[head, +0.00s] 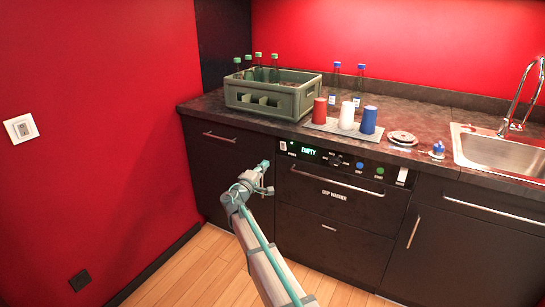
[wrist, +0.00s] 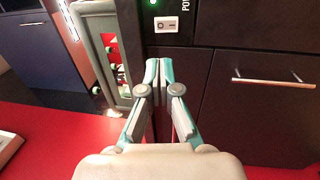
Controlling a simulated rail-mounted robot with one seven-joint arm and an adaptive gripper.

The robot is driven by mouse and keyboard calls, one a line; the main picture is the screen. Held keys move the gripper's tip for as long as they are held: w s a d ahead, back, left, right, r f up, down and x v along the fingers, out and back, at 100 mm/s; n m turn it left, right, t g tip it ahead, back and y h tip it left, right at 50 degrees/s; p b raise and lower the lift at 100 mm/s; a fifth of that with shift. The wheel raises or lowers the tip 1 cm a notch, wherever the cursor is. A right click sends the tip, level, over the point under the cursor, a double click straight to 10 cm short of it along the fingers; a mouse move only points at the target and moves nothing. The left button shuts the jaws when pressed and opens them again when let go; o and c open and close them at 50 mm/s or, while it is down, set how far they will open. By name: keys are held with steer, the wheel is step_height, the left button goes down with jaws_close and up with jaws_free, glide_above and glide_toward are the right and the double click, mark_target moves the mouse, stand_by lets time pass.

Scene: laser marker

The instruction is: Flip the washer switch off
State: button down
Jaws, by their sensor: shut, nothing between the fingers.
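The cup washer (head: 330,192) is a dark front built in under the counter, with a lit "EMPTY" display on its top panel. Its small white rocker switch (head: 283,146) sits at the panel's left end and shows larger in the wrist view (wrist: 166,24), marked O and I. Which side is pressed I cannot tell. A green light (wrist: 152,2) glows beside it. My gripper (head: 265,165) is shut and empty, in front of the cabinet just below and left of the switch. In the wrist view its fingertips (wrist: 158,66) point toward the switch, apparently apart from it.
A green crate of bottles (head: 262,98) stands on the counter above. Red, white and blue cups (head: 346,116) stand on a mat to its right. The sink (head: 500,148) is at the far right. Another white switch (head: 20,128) is on the red wall. The floor in front is clear.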

mark_target(282, 144)
steer(key=p+x, duration=0.1)
steer(key=x, duration=1.2)
steer(key=shift+w+d, duration=0.15)
steer(key=shift+w, duration=0.1)
